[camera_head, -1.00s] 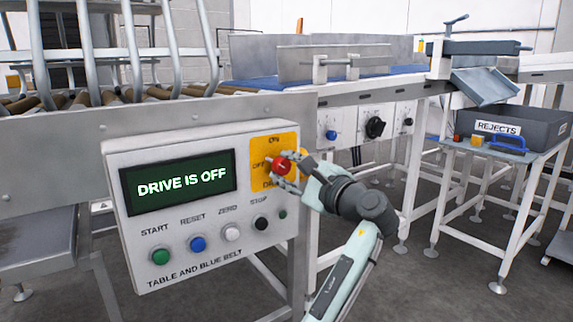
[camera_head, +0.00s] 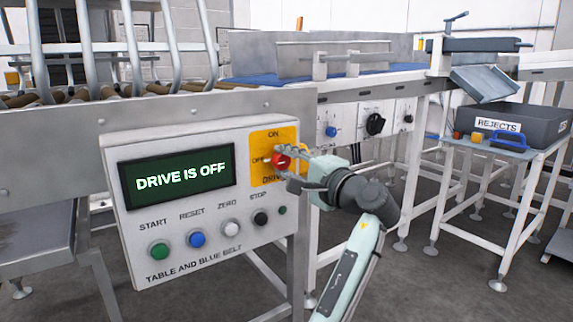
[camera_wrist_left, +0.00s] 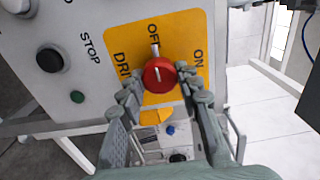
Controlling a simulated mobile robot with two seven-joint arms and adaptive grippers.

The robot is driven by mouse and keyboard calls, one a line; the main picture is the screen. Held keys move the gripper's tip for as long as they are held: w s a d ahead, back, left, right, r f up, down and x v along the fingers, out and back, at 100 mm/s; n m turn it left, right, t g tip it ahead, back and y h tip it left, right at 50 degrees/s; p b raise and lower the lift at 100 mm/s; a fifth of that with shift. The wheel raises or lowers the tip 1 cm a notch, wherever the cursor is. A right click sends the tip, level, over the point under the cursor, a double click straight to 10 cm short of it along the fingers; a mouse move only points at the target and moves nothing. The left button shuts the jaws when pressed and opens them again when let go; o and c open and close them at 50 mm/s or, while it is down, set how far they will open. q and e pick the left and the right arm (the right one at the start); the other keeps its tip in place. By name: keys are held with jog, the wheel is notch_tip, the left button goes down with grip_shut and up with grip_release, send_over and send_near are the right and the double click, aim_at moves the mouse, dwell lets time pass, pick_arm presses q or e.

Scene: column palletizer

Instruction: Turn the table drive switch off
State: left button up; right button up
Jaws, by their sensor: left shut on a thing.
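The drive switch is a red round knob (camera_head: 281,161) on a yellow plate (camera_head: 262,140) marked ON and OFF, at the right of the control panel. In the left wrist view the white line on the red knob (camera_wrist_left: 159,74) points to OFF. The panel display (camera_head: 180,179) reads DRIVE IS OFF. My left gripper (camera_head: 287,167) is at the knob, shut on it. In the left wrist view the gripper's fingers (camera_wrist_left: 166,98) sit either side of the knob's near edge. My right gripper is not in view.
Start (camera_head: 159,251), reset (camera_head: 196,239), zero (camera_head: 231,228) and stop (camera_head: 261,218) buttons line the panel. A roller table stands behind it, with a blue belt (camera_head: 255,79) beyond. A rejects bin (camera_head: 535,124) stands on a stand at right. Open floor lies at lower right.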

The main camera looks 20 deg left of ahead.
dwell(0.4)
pick_arm(q)
jog(key=o, duration=1.2)
jog(key=shift+c, duration=0.2)
jog(key=shift+d, duration=0.1)
jog(key=v, duration=1.2)
jog(key=shift+s, duration=0.1)
